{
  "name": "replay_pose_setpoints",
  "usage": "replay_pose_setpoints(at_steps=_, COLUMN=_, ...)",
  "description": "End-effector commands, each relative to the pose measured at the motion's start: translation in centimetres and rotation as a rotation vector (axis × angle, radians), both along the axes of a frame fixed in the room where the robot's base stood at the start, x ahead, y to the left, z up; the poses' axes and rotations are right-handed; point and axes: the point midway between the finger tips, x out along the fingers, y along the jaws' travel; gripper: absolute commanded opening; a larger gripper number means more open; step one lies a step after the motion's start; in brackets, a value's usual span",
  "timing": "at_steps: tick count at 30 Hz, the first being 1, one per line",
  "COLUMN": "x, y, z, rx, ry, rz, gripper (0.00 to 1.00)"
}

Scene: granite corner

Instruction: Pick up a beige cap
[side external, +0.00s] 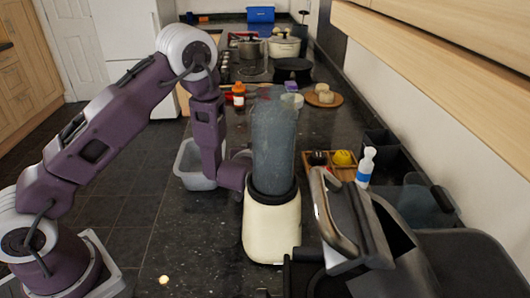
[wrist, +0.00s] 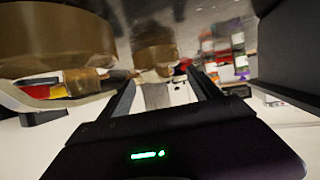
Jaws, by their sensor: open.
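A small beige round piece (side external: 163,280), possibly the beige cap, lies on the dark counter near the bottom left of the side view. My gripper is mostly hidden behind the blender in the side view; only the purple wrist shows at the jar's left. In the wrist view my gripper (wrist: 165,88) has its two dark fingers apart. A pale shape shows beyond and between them, but I cannot tell what it is or whether it is touched. A large brown-gold rounded body (wrist: 60,40) fills the upper left of the wrist view.
The cream blender (side external: 271,222) with its bluish jar stands close to my gripper. A clear bin (side external: 190,165) is at the left. A wooden tray (side external: 345,172), a white bottle (side external: 366,165) and dark containers crowd the right. Pots (side external: 284,47) stand farther back.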

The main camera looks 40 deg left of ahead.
Motion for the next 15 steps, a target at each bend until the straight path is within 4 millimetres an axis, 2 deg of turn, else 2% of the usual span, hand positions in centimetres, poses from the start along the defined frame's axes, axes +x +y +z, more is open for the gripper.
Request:
replay_pose_setpoints(at_steps=7, x=3.9, y=2.2, z=-1.8, rx=0.000, ry=0.000, rz=0.003, gripper=0.73)
replay_pose_setpoints(at_steps=15, x=4.6, y=2.5, z=-2.1, rx=0.001, ry=0.001, rz=0.001, gripper=0.73)
